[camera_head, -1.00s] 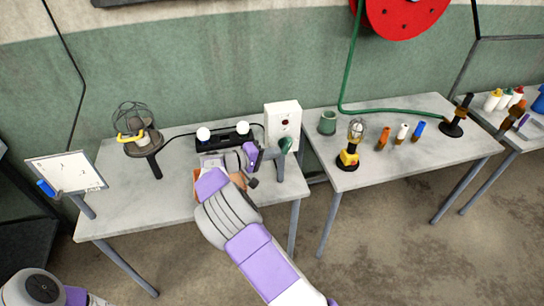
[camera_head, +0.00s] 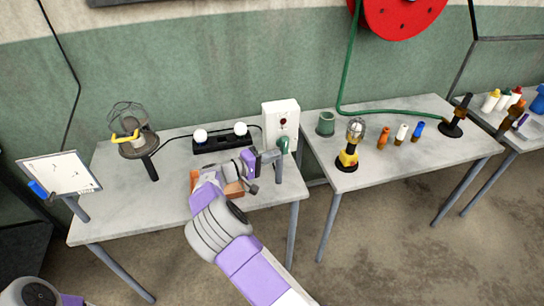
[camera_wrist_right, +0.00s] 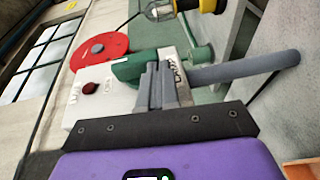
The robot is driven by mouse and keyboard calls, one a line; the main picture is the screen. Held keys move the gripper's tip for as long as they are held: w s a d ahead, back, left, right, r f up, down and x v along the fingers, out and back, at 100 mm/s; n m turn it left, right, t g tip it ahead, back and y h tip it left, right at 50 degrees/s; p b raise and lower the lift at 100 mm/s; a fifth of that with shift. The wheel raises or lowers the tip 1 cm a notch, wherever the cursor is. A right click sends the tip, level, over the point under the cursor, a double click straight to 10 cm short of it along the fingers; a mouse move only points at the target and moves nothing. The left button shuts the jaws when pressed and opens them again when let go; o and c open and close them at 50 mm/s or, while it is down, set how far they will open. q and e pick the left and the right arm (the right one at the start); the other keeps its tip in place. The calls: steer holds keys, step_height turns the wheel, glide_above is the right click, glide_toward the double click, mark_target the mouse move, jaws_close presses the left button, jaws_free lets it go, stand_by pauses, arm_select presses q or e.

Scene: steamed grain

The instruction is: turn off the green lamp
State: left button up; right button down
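No lamp with a green light can be made out. A white box (camera_head: 281,122) with a red button stands at the back right of the left table; a green plug-like part (camera_head: 283,144) is on its front. In the right wrist view the white box (camera_wrist_right: 105,95) and the green part (camera_wrist_right: 135,68) lie just beyond my right gripper (camera_wrist_right: 161,68). The gripper's fingers are close together, with nothing seen between them; contact with the green part cannot be told. In the head view my right gripper (camera_head: 266,157) is just in front of the box. My left gripper is out of view.
Two white bulbs on a black base (camera_head: 222,143) stand left of the box. A caged lamp (camera_head: 134,137) is further left. A yellow work lamp (camera_head: 348,150) and a green cup (camera_head: 326,123) are on the right table. A grey post (camera_wrist_right: 245,69) is beside my right fingers.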

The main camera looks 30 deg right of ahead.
steer(key=a, duration=1.4)
steer(key=shift+w+p, duration=0.2)
steer(key=shift+p, duration=0.1)
